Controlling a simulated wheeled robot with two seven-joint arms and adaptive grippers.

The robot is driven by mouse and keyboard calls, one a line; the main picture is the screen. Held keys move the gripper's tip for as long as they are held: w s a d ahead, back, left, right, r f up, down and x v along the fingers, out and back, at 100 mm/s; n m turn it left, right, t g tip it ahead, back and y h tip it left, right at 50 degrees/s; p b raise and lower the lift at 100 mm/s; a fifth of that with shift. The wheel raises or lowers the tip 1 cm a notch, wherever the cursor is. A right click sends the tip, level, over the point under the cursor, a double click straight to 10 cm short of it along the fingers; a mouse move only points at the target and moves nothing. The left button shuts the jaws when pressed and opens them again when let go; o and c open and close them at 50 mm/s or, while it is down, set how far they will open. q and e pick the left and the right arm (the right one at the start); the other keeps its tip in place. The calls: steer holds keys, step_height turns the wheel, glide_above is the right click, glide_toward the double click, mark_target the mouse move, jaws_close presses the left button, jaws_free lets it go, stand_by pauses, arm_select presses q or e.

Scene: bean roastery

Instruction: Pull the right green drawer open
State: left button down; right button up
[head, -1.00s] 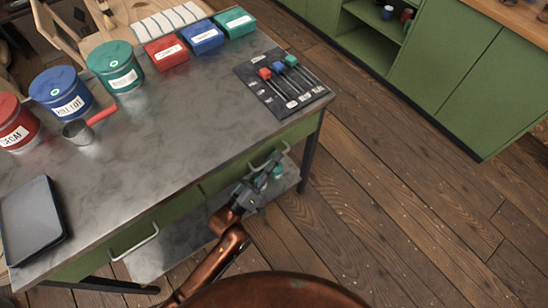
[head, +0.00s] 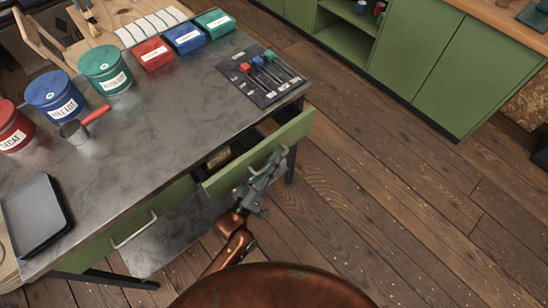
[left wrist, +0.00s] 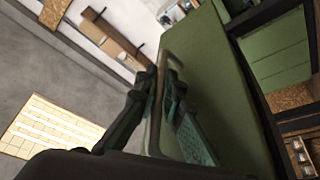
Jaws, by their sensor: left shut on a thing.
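The right green drawer (head: 294,131) stands partly out from under the metal worktable, with a dark gap behind its front. My left gripper (head: 268,168) is shut on its pale metal bar handle (head: 284,149). In the left wrist view, the two dark fingers (left wrist: 157,98) sit on either side of the handle (left wrist: 175,61), and the green drawer front (left wrist: 215,75) rises beside them. A small brownish thing (head: 219,158) shows inside the open drawer; I cannot tell what it is. My right gripper is not in view.
The left green drawer (head: 160,207) is shut. Blue (head: 53,97), green (head: 105,73) and red (head: 14,130) tins, a scoop (head: 75,131), a dark tray (head: 34,212) and a dark board (head: 260,78) with coloured knobs stand on the table. The wooden floor in front is clear.

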arm_select(q)
steer(key=s+d+p, duration=0.6)
steer(key=s+d, duration=0.7)
steer(key=s, duration=0.1)
steer(key=shift+s, duration=0.35)
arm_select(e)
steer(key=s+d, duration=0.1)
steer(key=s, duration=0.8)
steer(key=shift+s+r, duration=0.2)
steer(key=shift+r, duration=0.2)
arm_select(q)
steer(key=shift+f, duration=0.1)
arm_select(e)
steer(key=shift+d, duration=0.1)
arm_select(q)
steer(key=c, duration=2.3)
jaws_free()
steer(key=v, duration=0.7)
steer(key=shift+s+a+f, duration=0.1)
steer(key=shift+s+a, duration=0.05)
steer(key=shift+a, duration=0.05)
steer(key=shift+s, duration=0.1)
